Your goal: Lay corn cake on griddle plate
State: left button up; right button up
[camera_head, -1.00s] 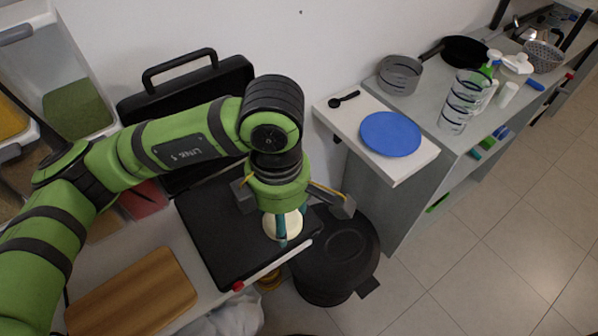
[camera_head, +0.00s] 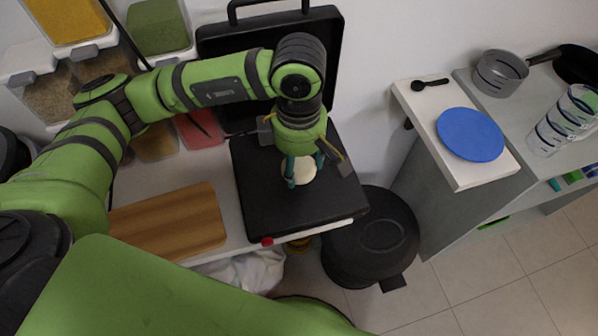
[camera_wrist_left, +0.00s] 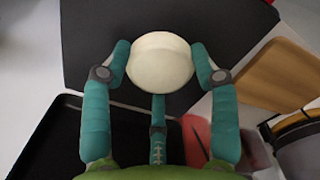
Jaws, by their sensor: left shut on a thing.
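The corn cake (camera_head: 300,172) is a pale, cream-coloured round. My left gripper (camera_head: 304,178) is shut on it, with teal fingers around its sides. In the left wrist view the cake (camera_wrist_left: 160,62) sits between the fingertips of the same gripper (camera_wrist_left: 163,72). The griddle plate (camera_head: 262,200) is the flat black slab of an open-lidded griddle. The cake shows over the plate, and the plate also fills the top of the left wrist view (camera_wrist_left: 95,30). Any gap between cake and plate is hard to judge. My right gripper is not in view.
The griddle's black lid (camera_head: 325,50) stands open behind the plate. A wooden board (camera_head: 170,222) lies to the left. A black bin (camera_head: 370,255) stands at the right front. A blue disc (camera_head: 470,134) lies on a white shelf further right. Bins of coloured spices line the back left.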

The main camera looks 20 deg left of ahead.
aim_at(299, 165)
pick_arm(q)
notch_tip(299, 165, down, 4)
jog(key=shift+r+b, duration=0.25)
jog(key=shift+b, duration=0.4)
jog(key=shift+f, duration=0.3)
jog(key=shift+f+b, duration=0.15)
jog(key=shift+b, duration=0.2)
jog(key=o, duration=1.2)
